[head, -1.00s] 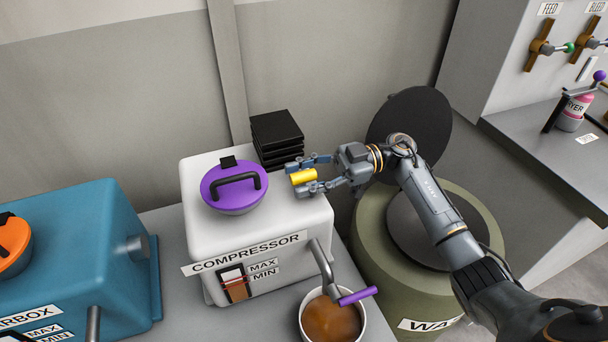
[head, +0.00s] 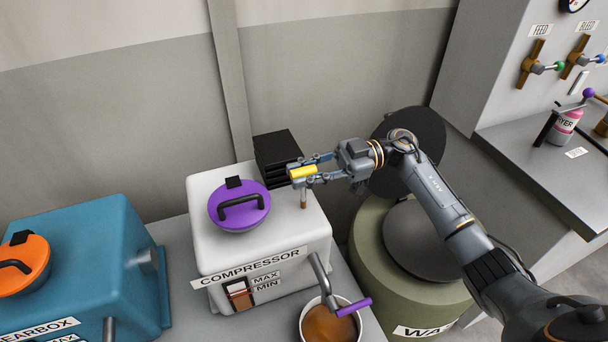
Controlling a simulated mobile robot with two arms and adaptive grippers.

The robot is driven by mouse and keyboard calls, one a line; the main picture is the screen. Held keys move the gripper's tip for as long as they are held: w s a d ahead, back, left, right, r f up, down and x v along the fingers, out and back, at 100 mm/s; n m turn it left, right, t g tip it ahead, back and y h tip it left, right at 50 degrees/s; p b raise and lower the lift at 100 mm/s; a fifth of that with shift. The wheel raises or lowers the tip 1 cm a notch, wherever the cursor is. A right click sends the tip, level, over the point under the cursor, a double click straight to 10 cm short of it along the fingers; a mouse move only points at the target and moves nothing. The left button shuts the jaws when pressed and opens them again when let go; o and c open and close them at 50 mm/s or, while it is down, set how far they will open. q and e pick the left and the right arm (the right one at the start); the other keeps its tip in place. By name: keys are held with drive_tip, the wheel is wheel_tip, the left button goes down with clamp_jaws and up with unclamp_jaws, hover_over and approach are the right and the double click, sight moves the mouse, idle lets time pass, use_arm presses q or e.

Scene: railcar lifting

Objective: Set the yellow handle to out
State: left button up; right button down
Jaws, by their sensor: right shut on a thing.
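The yellow handle (head: 302,172) is a short bar at the back right of the white compressor box (head: 213,262). A short brownish stem (head: 303,199) shows below it, running down toward the box top. My right gripper (head: 304,171) comes in from the right and is shut on the yellow handle, with a finger on either side of it. The handle stands a little above the box top. My left gripper is not in view.
A purple lid (head: 254,192) with a black grip sits on the compressor, left of the handle. Black stacked blocks (head: 277,150) stand behind. A bowl of brown liquid (head: 327,325) is under the purple-levered spout. An olive waste drum (head: 372,270) stands right.

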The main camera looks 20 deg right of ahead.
sight(304, 168)
drive_tip(key=shift+r+p, duration=0.6)
drive_tip(key=shift+r, duration=0.85)
drive_tip(key=c, duration=1.2)
unclamp_jaws()
drive_tip(key=shift+r, duration=0.1)
drive_tip(key=shift+o, duration=0.2)
drive_tip(key=shift+d, duration=0.1)
drive_tip(key=shift+d, duration=0.25)
drive_tip(key=d, duration=1.1)
drive_tip(key=shift+w+d, duration=0.2)
